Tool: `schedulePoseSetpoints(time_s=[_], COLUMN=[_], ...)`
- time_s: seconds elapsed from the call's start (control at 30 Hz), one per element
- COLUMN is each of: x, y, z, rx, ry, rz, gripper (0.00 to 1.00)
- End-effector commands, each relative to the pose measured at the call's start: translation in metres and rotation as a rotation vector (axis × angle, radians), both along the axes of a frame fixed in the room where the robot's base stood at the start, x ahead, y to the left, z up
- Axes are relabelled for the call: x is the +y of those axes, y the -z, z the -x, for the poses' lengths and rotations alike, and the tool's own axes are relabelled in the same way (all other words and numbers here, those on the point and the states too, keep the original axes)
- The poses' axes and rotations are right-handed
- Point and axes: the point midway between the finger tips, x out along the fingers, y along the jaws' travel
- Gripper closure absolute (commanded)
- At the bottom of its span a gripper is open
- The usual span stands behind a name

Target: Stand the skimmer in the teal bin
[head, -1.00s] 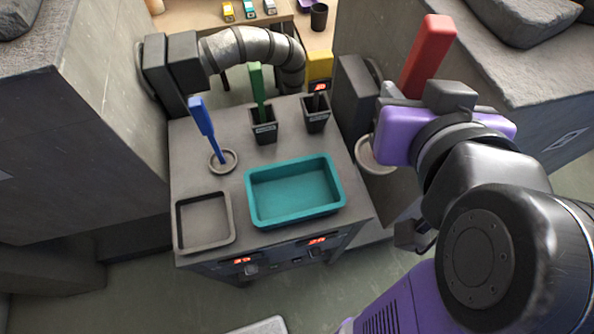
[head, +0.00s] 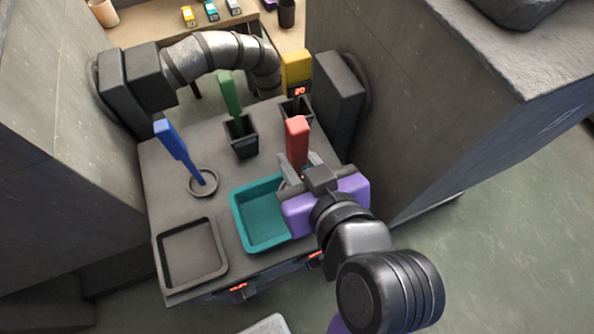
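The teal bin (head: 247,240) is a shallow open tray at the front right of the grey worktop. My gripper (head: 298,170) is over its right part and hides that side. It is shut on a red-handled tool (head: 297,140), whose handle points up. The tool's lower end is hidden behind my gripper, so I cannot tell whether it touches the bin. Other handled tools are blue (head: 171,139), green (head: 229,94) and yellow (head: 296,66). The heads do not show clearly enough to tell which tool is the skimmer.
The blue tool stands in a round dish (head: 203,190); the green one stands in a black holder (head: 242,150). A grey tray (head: 163,270) lies front left. A ribbed duct (head: 215,58) crosses behind. Stone blocks (head: 440,95) flank the worktop.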

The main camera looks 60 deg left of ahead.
Motion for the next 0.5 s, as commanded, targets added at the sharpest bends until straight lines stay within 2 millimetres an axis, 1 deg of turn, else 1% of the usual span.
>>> schedulePoseSetpoints(time_s=[0.03, 0.1, 0.33, 0.5], x=[0.0, 0.0, 0.0, 0.0], y=[0.011, 0.021, 0.038, 0.064], z=[0.001, 0.0, 0.0, 0.0], rx=[0.002, 0.001, 0.0, 0.001], ry=[-0.001, 0.0, 0.0, 0.0], rz=[0.001, 0.0, 0.0, 0.001], gripper=[1.0, 1.0, 1.0, 1.0])
